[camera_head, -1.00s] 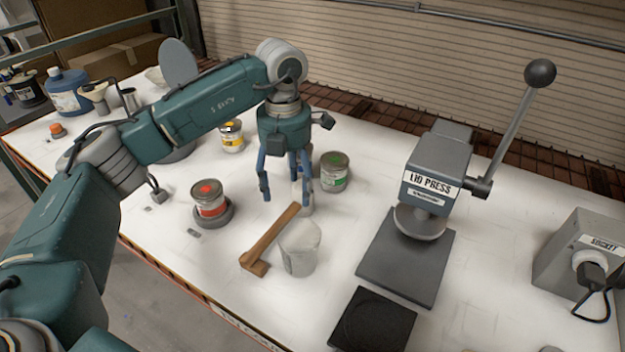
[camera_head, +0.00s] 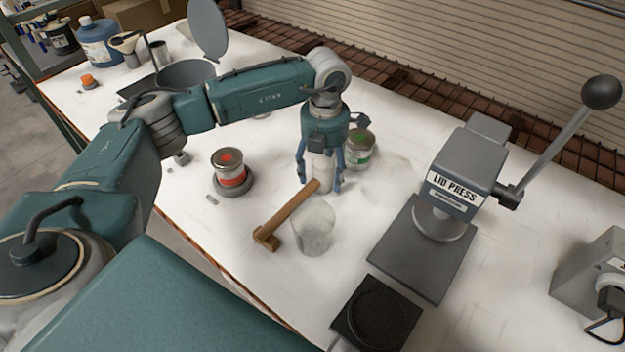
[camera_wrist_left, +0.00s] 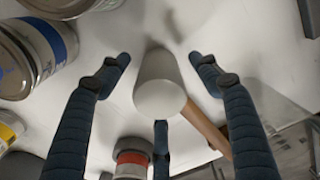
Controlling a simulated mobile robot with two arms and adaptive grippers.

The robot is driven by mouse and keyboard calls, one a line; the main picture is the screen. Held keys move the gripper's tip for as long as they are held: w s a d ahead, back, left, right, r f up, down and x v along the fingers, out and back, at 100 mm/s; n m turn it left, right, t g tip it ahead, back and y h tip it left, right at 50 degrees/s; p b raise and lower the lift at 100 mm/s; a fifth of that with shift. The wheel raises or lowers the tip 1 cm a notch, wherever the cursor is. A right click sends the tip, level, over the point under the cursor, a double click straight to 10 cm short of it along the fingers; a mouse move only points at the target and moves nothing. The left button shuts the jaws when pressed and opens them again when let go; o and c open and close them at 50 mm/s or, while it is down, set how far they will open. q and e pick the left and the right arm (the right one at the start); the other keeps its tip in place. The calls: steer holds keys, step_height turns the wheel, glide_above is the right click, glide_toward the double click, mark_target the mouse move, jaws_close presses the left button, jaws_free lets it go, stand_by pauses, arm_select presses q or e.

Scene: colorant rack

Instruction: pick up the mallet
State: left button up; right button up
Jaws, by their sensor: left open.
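The mallet has a wooden handle (camera_head: 290,211) and a pale cylindrical head (camera_head: 321,172). The handle slants from the head toward the front left, ending in a wooden block. My left gripper (camera_head: 320,186) points down over the head with its fingers apart around it. In the left wrist view the head (camera_wrist_left: 160,85) stands between the open fingers, with clear gaps at both sides, and the handle (camera_wrist_left: 207,127) runs to the lower right. The fingers partly hide the head in the head view. My right gripper is not in view.
A clear cup (camera_head: 314,230) stands right beside the handle. A green-label can (camera_head: 360,150) is just behind the gripper, and a red-label can (camera_head: 229,170) sits to the left. The lid press (camera_head: 459,178) stands to the right. A blue-label can (camera_wrist_left: 35,55) shows in the wrist view.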

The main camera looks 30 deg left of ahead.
arm_select(q)
steer(key=shift+f, duration=1.1)
steer(key=c, duration=1.4)
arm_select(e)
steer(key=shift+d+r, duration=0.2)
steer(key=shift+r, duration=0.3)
arm_select(q)
steer(key=shift+r, duration=0.1)
steer(key=shift+w+r, duration=0.1)
steer(key=shift+r, duration=0.45)
step_height(320, 180, up, 19)
steer(key=b, duration=0.4)
steer(key=shift+f, duration=0.1)
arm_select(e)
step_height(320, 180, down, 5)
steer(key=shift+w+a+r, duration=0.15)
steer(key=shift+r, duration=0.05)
